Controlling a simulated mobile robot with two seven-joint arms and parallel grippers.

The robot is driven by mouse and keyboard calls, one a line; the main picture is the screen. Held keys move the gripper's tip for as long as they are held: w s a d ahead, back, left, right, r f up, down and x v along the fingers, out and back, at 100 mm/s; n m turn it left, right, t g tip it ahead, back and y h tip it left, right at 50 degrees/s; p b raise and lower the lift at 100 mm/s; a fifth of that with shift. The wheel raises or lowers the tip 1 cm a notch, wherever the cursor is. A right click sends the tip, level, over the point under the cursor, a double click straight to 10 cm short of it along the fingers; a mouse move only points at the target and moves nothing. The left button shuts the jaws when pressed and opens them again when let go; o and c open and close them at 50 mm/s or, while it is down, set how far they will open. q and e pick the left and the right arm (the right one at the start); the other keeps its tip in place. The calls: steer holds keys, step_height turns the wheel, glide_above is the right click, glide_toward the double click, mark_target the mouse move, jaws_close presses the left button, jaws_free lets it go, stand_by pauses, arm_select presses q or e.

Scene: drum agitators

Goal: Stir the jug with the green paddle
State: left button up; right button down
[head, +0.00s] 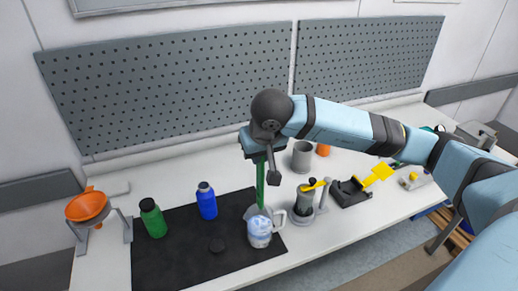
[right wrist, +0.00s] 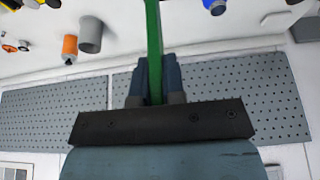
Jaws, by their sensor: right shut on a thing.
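The green paddle (head: 260,183) hangs down, upright, from my right gripper (head: 260,152). My right gripper is shut on the paddle's handle, and the green handle (right wrist: 153,45) also shows between the fingers in the right wrist view. The clear jug (head: 259,232) with bluish-white contents stands on the black mat (head: 180,262), near its right edge. The paddle's lower end meets the jug's mouth in the head view; its tip is hidden, so I cannot tell how deep it sits. My left gripper is not in view.
An orange funnel (head: 87,206) on a stand is left. A grey cup (head: 302,156) and a dark container with a yellow tool (head: 306,197) stand right.

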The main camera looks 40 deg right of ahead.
step_height(320, 180, down, 2)
steer(key=b, duration=0.7)
glide_above(257, 197)
steer(key=f, duration=0.6)
steer(key=shift+s+d+f, duration=0.1)
steer(key=shift+s+d, duration=0.05)
steer(key=shift+s, duration=0.05)
step_height(257, 197, down, 6)
steer(key=b, duration=0.5)
steer(key=shift+r, duration=0.25)
